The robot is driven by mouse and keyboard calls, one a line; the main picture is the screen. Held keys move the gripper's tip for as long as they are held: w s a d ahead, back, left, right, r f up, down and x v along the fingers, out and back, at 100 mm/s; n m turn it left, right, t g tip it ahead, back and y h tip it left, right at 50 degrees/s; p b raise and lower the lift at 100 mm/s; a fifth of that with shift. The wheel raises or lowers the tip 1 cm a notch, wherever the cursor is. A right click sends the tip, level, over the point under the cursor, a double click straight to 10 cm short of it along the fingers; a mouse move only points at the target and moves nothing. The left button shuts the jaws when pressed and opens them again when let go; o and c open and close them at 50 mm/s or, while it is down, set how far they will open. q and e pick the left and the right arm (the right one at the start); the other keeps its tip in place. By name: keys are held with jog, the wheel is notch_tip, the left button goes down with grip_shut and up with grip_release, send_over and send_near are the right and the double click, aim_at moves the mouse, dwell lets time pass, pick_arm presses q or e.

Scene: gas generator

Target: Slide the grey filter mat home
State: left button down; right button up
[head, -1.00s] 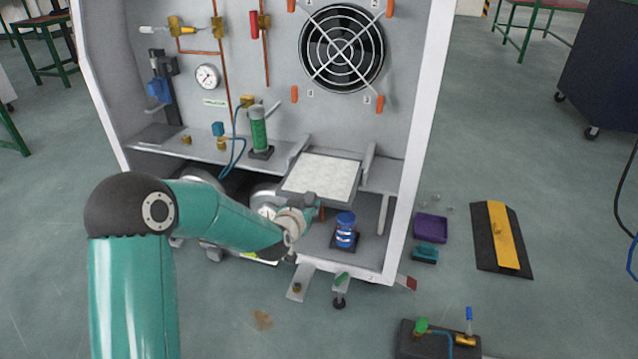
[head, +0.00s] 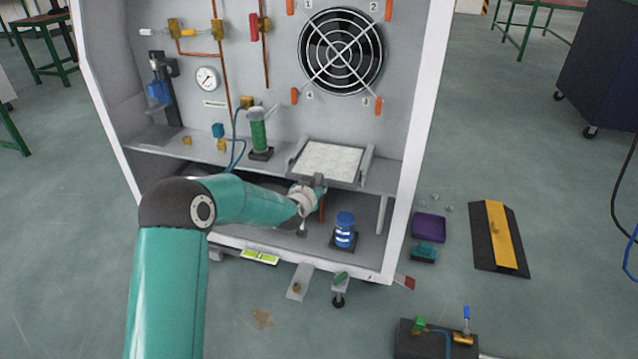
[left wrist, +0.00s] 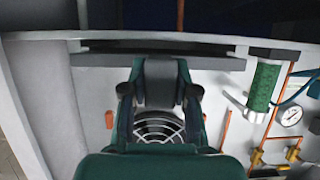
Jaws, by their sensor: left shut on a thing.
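The grey filter mat (head: 331,160) is a flat, pale square panel in a grey frame. In the head view it lies on the cabinet shelf, between two upright side guides. My left gripper (head: 319,186) is shut on the front edge of the mat's frame, at about its middle. In the left wrist view, my gripper (left wrist: 159,76) reaches a long dark grey bar, which looks like the frame's edge; the fingers hide the exact contact. My right gripper is in neither view.
A fan (head: 341,50) with a wire guard and orange clips is on the back panel. A green cylinder (head: 259,132) stands left of the mat on the shelf. A blue jar (head: 344,229) stands below. The cabinet's white right edge (head: 424,130) bounds the space.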

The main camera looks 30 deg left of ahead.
pick_arm(q)
jog(key=shift+w+f, duration=0.45)
jog(key=shift+f, duration=0.1)
jog(key=shift+w+a, duration=0.1)
jog(key=shift+w+f, duration=0.1)
jog(key=c, duration=1.2)
grip_release()
jog(key=shift+o, duration=1.4)
jog(key=shift+w+a+f, duration=0.1)
jog(key=shift+w+f, duration=0.05)
jog(key=shift+o, duration=0.6)
jog(key=shift+r, duration=0.25)
